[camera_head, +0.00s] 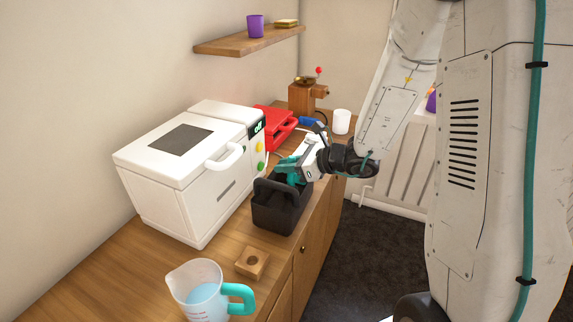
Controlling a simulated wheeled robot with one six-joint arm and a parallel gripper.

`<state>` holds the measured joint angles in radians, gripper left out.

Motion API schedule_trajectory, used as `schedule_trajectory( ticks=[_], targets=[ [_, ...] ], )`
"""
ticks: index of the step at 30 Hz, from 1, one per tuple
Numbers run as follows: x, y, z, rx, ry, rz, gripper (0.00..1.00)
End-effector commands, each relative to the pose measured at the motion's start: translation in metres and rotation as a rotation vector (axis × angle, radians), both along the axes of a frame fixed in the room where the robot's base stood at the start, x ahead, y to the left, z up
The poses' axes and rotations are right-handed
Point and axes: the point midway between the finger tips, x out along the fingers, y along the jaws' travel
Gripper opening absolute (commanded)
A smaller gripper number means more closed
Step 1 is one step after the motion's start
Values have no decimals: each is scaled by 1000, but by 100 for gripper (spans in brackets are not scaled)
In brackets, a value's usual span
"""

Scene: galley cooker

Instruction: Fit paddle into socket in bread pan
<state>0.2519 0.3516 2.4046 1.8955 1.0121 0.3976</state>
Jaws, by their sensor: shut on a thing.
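The black bread pan (278,212) stands upright on the wooden counter, in front of the white bread machine. My gripper (290,177) has teal fingers and reaches into the pan's open top from the upper right. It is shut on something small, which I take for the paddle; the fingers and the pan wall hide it. The socket in the pan floor is hidden by the near wall, so I cannot tell whether the paddle touches it.
The white bread machine (190,185) stands close to the pan's left, lid shut. A holed wooden block (252,262) and a measuring jug (203,298) of blue liquid sit nearer. A red appliance (275,126), a wooden grinder (303,99) and a white cup (341,122) stand behind.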

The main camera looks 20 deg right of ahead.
Motion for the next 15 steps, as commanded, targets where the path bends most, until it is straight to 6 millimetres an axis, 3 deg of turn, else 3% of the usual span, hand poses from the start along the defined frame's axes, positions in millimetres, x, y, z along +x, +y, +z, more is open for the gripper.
schedule_trajectory(
  ticks=[15],
  targets=[
    [0, 0, -13, 0, 1, 1, 0]
  ],
)
